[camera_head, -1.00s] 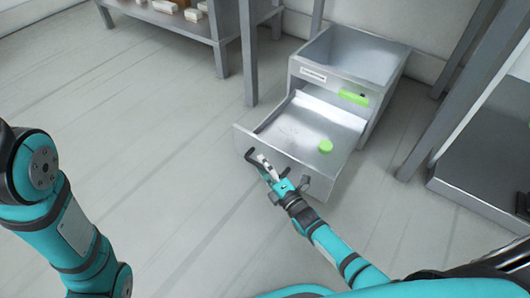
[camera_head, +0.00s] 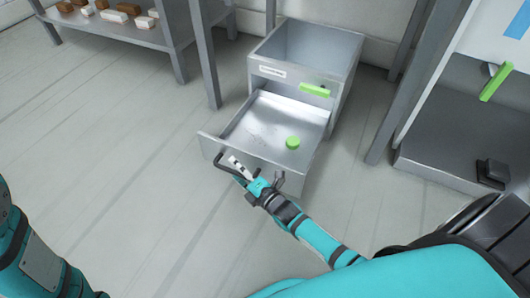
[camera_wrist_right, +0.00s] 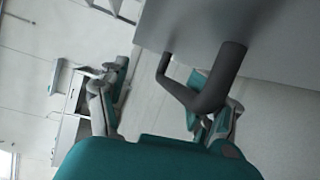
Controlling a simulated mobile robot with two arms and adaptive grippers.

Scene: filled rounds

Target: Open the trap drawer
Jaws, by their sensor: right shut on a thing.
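The metal cabinet (camera_head: 340,60) stands on the floor at the upper middle of the head view, with an open top bin and a small label on its front. Its lower drawer (camera_head: 258,112) is pulled well out toward me, and a round green object (camera_head: 292,142) lies inside. My right gripper (camera_head: 246,176) is shut on the dark drawer handle (camera_head: 222,162) at the drawer front. In the right wrist view, the dark handle (camera_wrist_right: 218,80) shows close up below the grey drawer front (camera_wrist_right: 265,25). My left gripper is outside the head view; only part of that arm shows.
A shelf (camera_head: 150,38) with several small boxes stands at upper left. A grey platform (camera_head: 455,178) with a dark item (camera_head: 493,172) is at right. Floor left of the drawer is clear.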

